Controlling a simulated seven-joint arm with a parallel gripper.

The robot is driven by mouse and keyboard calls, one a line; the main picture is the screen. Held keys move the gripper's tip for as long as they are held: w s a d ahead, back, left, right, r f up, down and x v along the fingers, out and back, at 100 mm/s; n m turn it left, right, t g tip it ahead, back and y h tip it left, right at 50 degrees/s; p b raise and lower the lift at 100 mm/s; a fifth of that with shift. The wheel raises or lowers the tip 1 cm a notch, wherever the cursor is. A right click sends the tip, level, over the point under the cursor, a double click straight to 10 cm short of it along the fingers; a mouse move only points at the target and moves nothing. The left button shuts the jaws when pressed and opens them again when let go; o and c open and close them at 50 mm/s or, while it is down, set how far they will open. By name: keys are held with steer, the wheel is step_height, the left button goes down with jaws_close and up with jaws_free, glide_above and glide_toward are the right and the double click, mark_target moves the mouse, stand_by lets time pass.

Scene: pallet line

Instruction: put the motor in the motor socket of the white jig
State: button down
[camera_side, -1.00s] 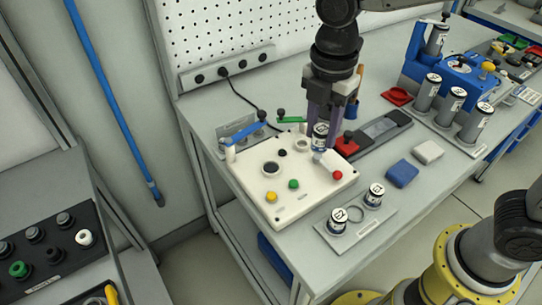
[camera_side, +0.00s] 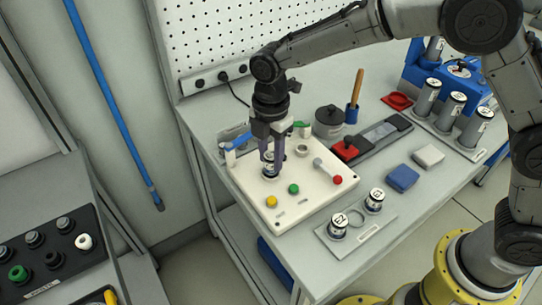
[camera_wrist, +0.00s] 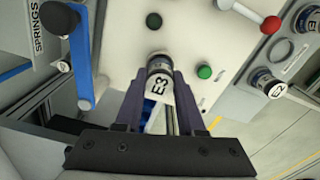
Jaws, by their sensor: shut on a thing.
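The white jig (camera_side: 310,190) lies on the bench with yellow, green and red knobs. My gripper (camera_side: 270,165) is above its left part, pointing down and shut on a motor (camera_side: 269,171) with a white band. In the wrist view the motor (camera_wrist: 159,87) reads E3 and sits between the fingertips (camera_wrist: 160,75). The motor is upright at the dark round socket seen earlier and now covers it. I cannot tell how deep it sits.
A blue clamp arm (camera_side: 238,142) stands left of my gripper, with a green lever (camera_side: 303,131) behind. A red-ended grey lever (camera_side: 326,170) is on the jig's right. Two other motors (camera_side: 375,200) stand on a plate in front. Blue (camera_side: 402,177) and white blocks lie right.

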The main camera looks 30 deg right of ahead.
mark_target(271, 155)
steer(key=shift+f, duration=0.3)
steer(key=shift+f, duration=0.15)
steer(key=c, duration=0.5)
jaws_free()
step_height(271, 155, up, 12)
steer(key=shift+r, duration=0.2)
